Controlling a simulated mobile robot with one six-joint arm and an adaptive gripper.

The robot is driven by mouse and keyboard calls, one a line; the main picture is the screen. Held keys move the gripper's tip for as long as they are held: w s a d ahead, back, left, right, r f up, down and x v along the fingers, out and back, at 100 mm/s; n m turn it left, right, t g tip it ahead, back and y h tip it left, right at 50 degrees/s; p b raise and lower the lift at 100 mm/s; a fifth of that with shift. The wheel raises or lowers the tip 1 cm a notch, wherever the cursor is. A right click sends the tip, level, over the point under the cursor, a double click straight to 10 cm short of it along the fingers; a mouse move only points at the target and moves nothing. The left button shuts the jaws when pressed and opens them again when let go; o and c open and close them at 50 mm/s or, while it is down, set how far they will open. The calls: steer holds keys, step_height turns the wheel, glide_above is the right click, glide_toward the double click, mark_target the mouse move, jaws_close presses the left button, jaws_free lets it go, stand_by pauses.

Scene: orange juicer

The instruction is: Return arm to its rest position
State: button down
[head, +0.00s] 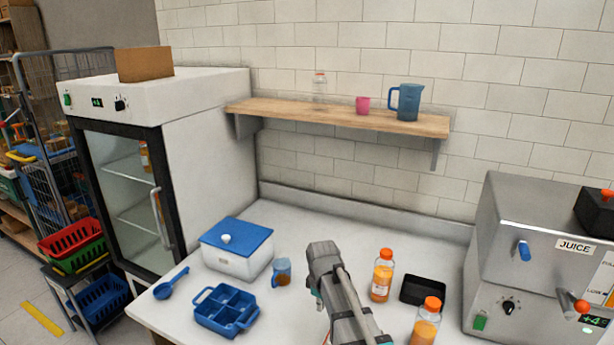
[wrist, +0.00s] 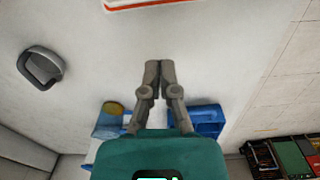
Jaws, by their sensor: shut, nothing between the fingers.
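My gripper (wrist: 152,68) shows in the wrist view with its two grey fingers together and nothing between them. Its teal body fills the bottom of that view. In the head view, my grey arm (head: 340,290) rises from the bottom edge over the white counter; I cannot make out the fingers there. The blue divided tray (head: 226,311) and the blue cup (head: 282,272) stand to the left of my arm. Blue shapes show behind the fingers in the wrist view, partly hidden by the gripper.
Two orange juice bottles (head: 382,275) and a black tray (head: 424,290) stand right of my arm. The steel juicer (head: 520,255) is at the right. A white box with blue lid (head: 238,262) and a blue ladle (head: 170,284) are left. A wooden shelf (head: 330,118) hangs above; the counter's back is clear.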

steer(key=s+d+m, duration=1.2)
steer(key=shift+s+d, duration=0.3)
steer(key=shift+s, duration=0.1)
stand_by(0.6)
